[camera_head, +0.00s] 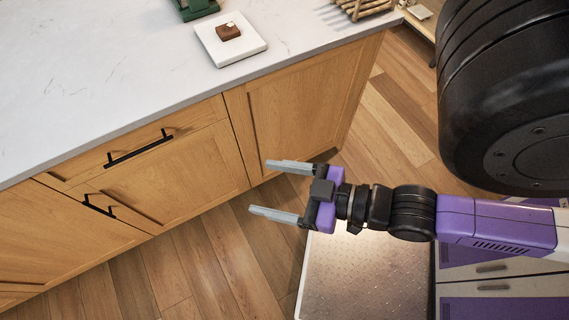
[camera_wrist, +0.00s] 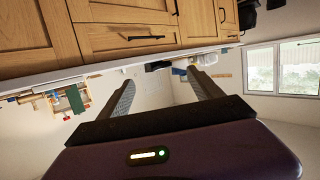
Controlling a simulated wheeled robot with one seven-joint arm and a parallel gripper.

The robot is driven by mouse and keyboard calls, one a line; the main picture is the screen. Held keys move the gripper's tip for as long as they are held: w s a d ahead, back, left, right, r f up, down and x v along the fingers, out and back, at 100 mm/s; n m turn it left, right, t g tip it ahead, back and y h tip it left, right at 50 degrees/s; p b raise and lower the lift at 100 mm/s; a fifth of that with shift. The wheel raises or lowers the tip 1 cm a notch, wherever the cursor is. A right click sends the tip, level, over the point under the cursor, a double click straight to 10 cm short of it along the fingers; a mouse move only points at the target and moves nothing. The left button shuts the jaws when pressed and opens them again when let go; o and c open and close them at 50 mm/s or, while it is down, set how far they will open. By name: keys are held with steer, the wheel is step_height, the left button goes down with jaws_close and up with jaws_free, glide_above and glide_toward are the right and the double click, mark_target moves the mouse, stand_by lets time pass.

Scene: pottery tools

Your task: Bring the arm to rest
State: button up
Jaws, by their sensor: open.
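My gripper (camera_head: 268,190) is open and empty in the head view. Its two grey fingers point left, toward the wooden cabinet front, and sit in free air in front of it. My purple and black arm reaches in from the right. In the wrist view my gripper (camera_wrist: 160,92) shows its two dark fingers spread apart with nothing between them.
The wooden cabinet (camera_head: 175,170) with black handles carries a white countertop (camera_head: 100,90). On it are a white square plate (camera_head: 250,42) with a small brown piece (camera_head: 228,32), a green object (camera_head: 195,8) and a wooden rack (camera_head: 358,8). Wooden floor (camera_head: 215,265) is clear at lower left.

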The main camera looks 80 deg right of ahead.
steer(key=shift+n+y, duration=0.4)
steer(key=shift+y, duration=0.3)
steer(key=s+a, duration=0.1)
steer(key=s+a+r, duration=0.1)
steer(key=a, duration=0.1)
steer(key=shift+s+r, duration=0.3)
steer(key=shift+s, duration=0.1)
steer(key=shift+d, duration=0.1)
